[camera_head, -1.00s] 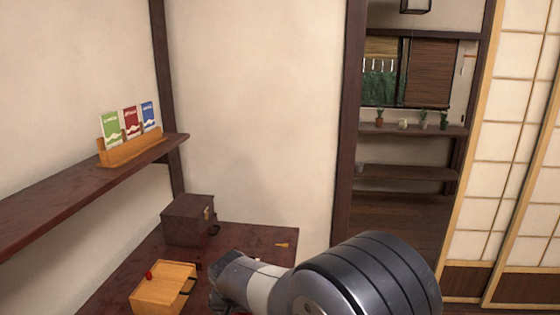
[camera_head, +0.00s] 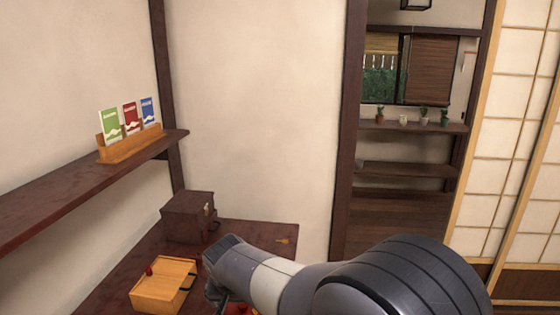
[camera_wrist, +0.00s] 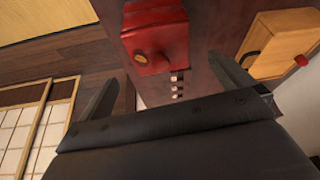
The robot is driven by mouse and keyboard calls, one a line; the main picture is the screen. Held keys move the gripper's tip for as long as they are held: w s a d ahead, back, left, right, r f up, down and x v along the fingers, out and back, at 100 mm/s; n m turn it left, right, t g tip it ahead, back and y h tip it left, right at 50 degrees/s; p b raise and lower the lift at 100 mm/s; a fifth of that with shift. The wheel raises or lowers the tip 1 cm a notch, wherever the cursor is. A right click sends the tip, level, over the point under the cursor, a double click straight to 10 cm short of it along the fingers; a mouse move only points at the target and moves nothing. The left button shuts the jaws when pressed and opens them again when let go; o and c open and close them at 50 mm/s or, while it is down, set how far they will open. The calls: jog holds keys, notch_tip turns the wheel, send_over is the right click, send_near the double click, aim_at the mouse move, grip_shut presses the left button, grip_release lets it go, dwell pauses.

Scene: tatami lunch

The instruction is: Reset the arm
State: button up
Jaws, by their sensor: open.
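My gripper (camera_wrist: 165,72) shows in the wrist view with its two dark fingers spread wide apart. No object is held between them. Beyond the fingers, a red box (camera_wrist: 158,40) with a tan oval piece on its face sits on the dark table (camera_wrist: 207,30). In the head view my arm crosses the bottom centre and right, over the table's front part. The fingers cannot be made out clearly there, and a little red shows below the wrist.
A light wooden box (camera_head: 160,287) with a red knob stands left of my wrist. A dark chest (camera_head: 188,218) stands behind it. A small yellowish item (camera_head: 283,240) lies near the table's right edge. A wall shelf (camera_head: 60,195) holds three coloured packets (camera_head: 130,118).

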aim_at(242, 308)
jog(key=x, duration=0.5)
jog(key=shift+w+f, duration=0.1)
jog(key=shift+f, duration=0.25)
notch_tip(242, 308, up, 2)
jog(key=shift+r+p, duration=0.1)
jog(key=shift+p, duration=0.55)
jog(key=r+p, duration=0.4)
jog(key=r, duration=0.1)
jog(key=shift+w+d, duration=0.1)
jog(key=shift+d, duration=0.25)
jog(key=s+d+r+p, duration=0.1)
jog(key=s+d+p, duration=0.1)
jog(key=d+p, duration=1.3)
jog(key=shift+s+d+r+p, duration=0.25)
jog(key=shift+d+p, duration=0.1)
jog(key=shift+d, duration=3.45)
